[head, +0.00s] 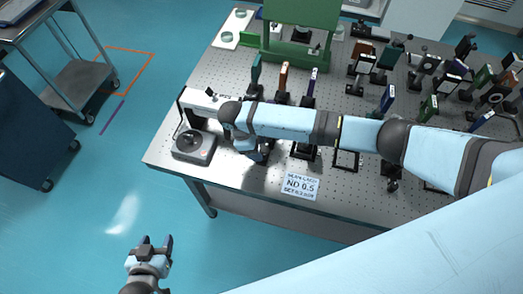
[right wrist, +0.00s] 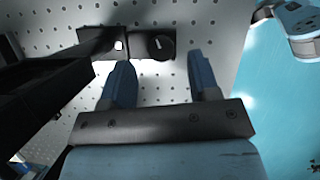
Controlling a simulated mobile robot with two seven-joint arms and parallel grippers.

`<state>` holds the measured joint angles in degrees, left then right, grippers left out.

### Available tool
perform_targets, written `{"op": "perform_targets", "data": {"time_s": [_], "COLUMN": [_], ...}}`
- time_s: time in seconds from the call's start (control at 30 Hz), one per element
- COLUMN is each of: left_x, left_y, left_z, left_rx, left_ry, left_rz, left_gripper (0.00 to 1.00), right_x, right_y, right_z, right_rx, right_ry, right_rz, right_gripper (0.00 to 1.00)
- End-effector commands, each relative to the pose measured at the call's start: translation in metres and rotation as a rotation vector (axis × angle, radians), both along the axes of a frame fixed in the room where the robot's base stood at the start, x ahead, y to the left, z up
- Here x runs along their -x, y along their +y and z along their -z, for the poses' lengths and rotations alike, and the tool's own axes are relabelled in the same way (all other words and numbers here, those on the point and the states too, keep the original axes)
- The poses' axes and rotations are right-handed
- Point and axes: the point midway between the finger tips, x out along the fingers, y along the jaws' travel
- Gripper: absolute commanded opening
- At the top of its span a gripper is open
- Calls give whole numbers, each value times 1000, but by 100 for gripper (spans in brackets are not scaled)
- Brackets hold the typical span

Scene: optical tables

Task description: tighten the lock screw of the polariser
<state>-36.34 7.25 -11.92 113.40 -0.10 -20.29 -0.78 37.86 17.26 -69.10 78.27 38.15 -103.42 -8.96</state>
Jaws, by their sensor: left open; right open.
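In the right wrist view a round black knob (right wrist: 154,45) with a white mark sits on a dark base at top centre, beside a black upright mount (right wrist: 50,85). I take the knob for the polariser's lock screw, but cannot be sure. My right gripper (right wrist: 158,62) is open, its two blue fingers apart, with the knob ahead between their tips and nothing visibly gripped. In the head view my right gripper (head: 258,156) is over the table's front left part, and my arm hides much around it. My left gripper (head: 154,243) is open and empty over the floor.
The perforated optical table (head: 225,200) carries several coloured optic mounts (head: 283,80) behind my arm and more at the right. A grey round-topped device (head: 194,146) stands left of my right gripper. A card (head: 300,186) reading ND 0.5 lies at the front edge. A cart (head: 75,85) stands left.

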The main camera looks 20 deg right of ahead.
Motion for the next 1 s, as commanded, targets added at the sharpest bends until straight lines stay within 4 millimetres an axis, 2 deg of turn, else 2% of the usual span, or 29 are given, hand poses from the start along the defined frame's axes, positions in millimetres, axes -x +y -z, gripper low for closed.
{"op": "perform_targets", "data": {"time_s": [0.2, 0.6, 0.8, 0.83, 1.0], "left_x": [-5, -8, -5, -5, -5], "left_y": [-1, -2, -1, -1, -1], "left_z": [-2, 0, 0, 0, -2], "left_rx": [13, 18, 17, 17, 17], "left_ry": [4, 4, 7, 6, 4], "left_rz": [-19, -26, -24, -24, -24], "left_gripper": [56, 56, 56, 56, 56], "right_x": [5, 6, 6, 6, 6], "right_y": [-10, -12, -12, -12, -12], "right_z": [26, 33, 33, 33, 33], "right_rx": [0, 0, -1, -1, -2], "right_ry": [2, 0, 1, 1, 1], "right_rz": [-1, -1, -1, -1, -6], "right_gripper": [56, 56, 10, 6, 6]}}
